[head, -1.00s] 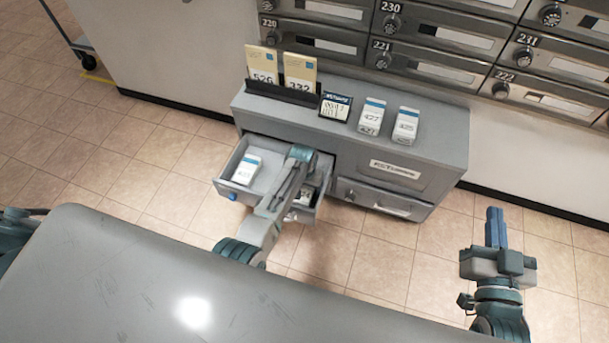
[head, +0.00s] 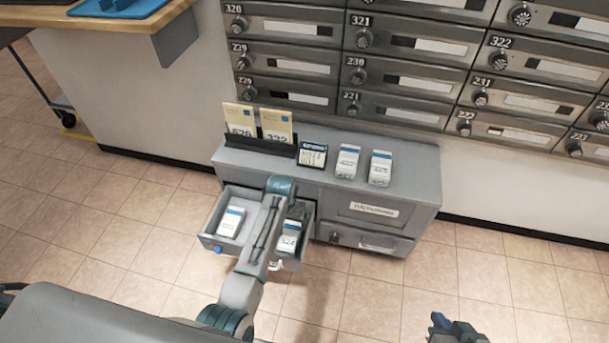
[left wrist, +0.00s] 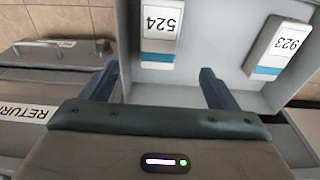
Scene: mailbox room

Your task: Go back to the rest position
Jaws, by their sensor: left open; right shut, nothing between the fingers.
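My left gripper (left wrist: 160,82) is open and empty in the left wrist view, its fingers spread over the near edge of an open drawer. In the head view my left arm reaches over this drawer and hides the fingers. The grey drawer (head: 208,228) holds two white boxes with blue bands. Box 923 (left wrist: 278,48) also lies at the left in the head view (head: 231,222). Box 524 (left wrist: 161,30) also lies right of my arm in the head view (head: 289,238). My right gripper (head: 440,321) is shut and empty at the bottom edge, over the floor.
The grey cabinet (head: 425,190) carries two cards in a black holder (head: 258,146), a small dark sign (head: 312,155) and two white boxes (head: 347,161) (head: 380,168). Mailboxes (head: 420,80) fill the wall behind. A wooden counter (head: 120,30) is at upper left. Floor at right is clear.

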